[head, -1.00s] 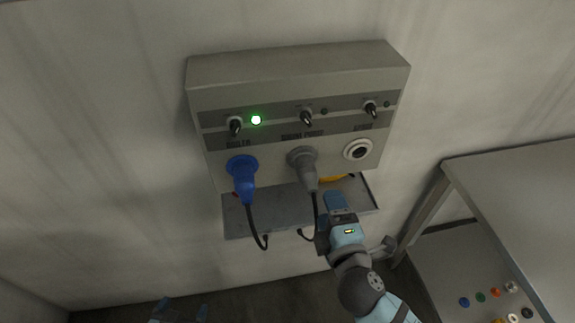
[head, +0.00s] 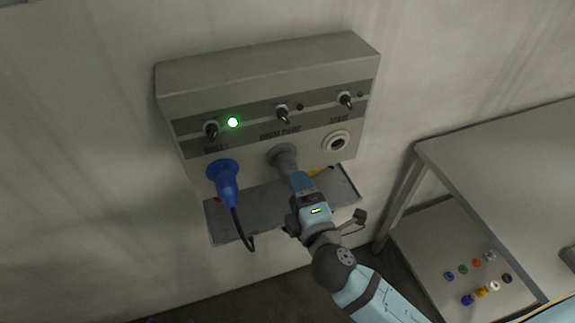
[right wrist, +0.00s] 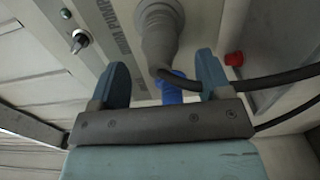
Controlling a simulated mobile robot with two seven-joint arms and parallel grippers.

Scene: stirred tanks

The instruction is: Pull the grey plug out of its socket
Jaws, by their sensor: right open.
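The grey plug (head: 284,160) sits in the middle socket of the wall box, with the lower part of its body hidden behind my right gripper (head: 299,183). In the right wrist view the grey plug (right wrist: 160,36) lies just beyond the fingertips, roughly between them. Its dark cable runs off to the right, past one finger. My right gripper (right wrist: 162,62) is open, with nothing held between its fingers. My left gripper is not in view.
The wall box (head: 265,72) has several switches and one lit green lamp (head: 233,122). A blue plug (head: 226,182) sits in the left socket; the right socket (head: 337,142) is empty. A grey shelf (head: 232,222) lies below. A table (head: 500,165) stands at the right.

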